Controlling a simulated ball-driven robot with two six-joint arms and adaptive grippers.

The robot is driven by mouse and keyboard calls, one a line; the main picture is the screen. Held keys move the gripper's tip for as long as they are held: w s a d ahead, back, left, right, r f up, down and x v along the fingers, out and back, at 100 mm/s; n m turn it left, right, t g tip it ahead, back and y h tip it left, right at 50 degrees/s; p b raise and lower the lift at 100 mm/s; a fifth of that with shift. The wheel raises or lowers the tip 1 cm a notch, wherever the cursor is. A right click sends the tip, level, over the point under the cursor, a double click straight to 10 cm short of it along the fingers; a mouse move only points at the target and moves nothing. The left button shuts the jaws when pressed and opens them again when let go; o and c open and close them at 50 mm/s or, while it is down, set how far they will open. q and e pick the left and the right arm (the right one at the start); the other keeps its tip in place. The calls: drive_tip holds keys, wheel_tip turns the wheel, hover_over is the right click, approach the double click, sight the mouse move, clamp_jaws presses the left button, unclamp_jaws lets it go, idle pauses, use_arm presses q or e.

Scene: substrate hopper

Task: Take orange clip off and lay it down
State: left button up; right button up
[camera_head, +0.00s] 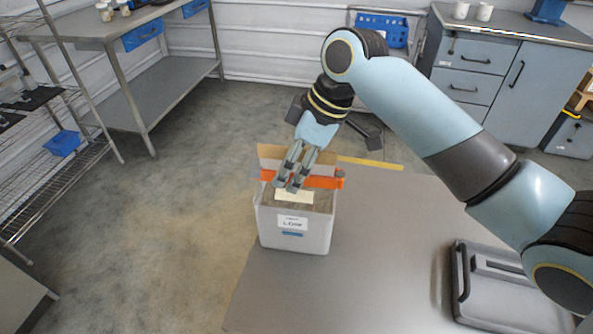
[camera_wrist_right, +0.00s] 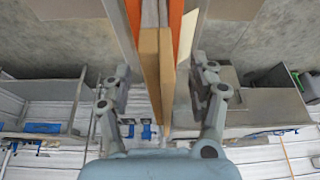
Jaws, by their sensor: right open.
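The orange clip (camera_head: 315,182) lies across the top of a tan paper bag (camera_head: 283,156) in the white hopper bin (camera_head: 295,233), which carries a label. My right gripper (camera_head: 292,185) is above the bin, with its fingers over the clip and hiding part of it. In the right wrist view, the right gripper (camera_wrist_right: 164,60) is open. Orange strips of the clip (camera_wrist_right: 175,20) and the tan bag edges (camera_wrist_right: 158,75) show between its fingers. I cannot tell whether the fingers touch the clip. My left gripper is not in view.
The bin stands at the left edge of a grey table (camera_head: 370,240); bare tabletop lies to its right. A grey lidded case (camera_head: 490,285) sits at the table's right. A yellow strip (camera_head: 370,163) runs along the far edge.

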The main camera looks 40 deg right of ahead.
drive_tip(key=shift+c, duration=0.5)
drive_tip(key=c, duration=1.1)
wheel_tip(320, 180, up, 10)
drive_tip(key=shift+r, duration=0.1)
wheel_tip(320, 180, up, 7)
drive_tip(key=p, duration=0.8)
drive_tip(key=shift+p, duration=0.35)
